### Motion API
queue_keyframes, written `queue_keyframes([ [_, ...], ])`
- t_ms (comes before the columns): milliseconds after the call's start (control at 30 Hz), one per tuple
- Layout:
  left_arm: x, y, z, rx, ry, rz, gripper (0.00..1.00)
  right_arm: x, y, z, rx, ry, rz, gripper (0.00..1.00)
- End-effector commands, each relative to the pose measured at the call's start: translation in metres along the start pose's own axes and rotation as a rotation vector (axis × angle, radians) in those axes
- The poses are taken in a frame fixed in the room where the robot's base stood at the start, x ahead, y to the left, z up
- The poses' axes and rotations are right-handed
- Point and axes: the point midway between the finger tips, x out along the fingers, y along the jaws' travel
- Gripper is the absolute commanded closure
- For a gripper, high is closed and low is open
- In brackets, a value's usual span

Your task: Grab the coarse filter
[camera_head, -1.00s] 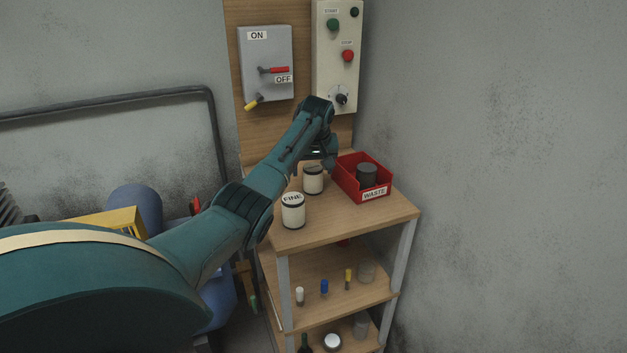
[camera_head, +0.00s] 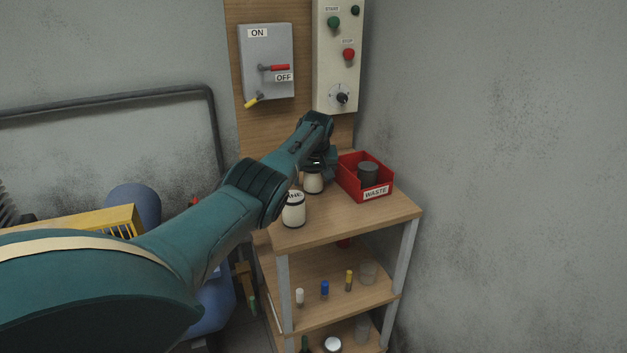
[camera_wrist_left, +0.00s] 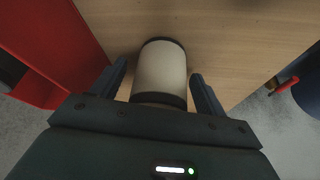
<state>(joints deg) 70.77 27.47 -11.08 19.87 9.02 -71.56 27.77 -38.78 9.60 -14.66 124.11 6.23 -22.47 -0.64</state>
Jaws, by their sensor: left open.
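Two cream cylindrical filters with dark ends stand on the top shelf. The front one (camera_head: 293,213) carries a label that seems to read FINE, partly covered by my arm. The back one (camera_head: 313,184) has no readable label in view and is presumably the coarse filter. My left gripper (camera_head: 320,167) is directly over the back filter and hides its top. In the left wrist view, a cream filter (camera_wrist_left: 161,68) lies between the spread fingers of my left gripper (camera_wrist_left: 159,72), with a gap on each side. My right gripper is not in view.
A red bin (camera_head: 349,179) labelled WASTE, with a dark cylinder (camera_head: 368,173) inside, stands close right of the back filter. The wooden shelf top (camera_head: 340,220) is clear in front. A switch box (camera_head: 262,55) and control panel (camera_head: 334,80) are on the board behind.

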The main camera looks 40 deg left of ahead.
Motion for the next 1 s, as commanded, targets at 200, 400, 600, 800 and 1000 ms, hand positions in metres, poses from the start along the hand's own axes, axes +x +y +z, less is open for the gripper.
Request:
queue_keyframes([
  [200,0.000,0.000,0.000,0.000,-0.001,0.000,0.41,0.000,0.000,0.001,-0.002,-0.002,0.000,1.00],
  [400,0.000,0.000,0.000,0.000,-0.001,0.000,0.57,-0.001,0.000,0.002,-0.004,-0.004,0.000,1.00],
  [600,0.000,0.000,0.000,0.000,-0.001,0.000,0.74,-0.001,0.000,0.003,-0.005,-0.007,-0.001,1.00],
  [800,0.000,0.000,0.000,0.000,-0.001,0.000,0.75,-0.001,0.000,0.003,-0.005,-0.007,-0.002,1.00],
  [1000,-0.018,0.000,-0.008,0.000,0.002,0.002,0.75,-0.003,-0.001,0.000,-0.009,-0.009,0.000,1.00],
])
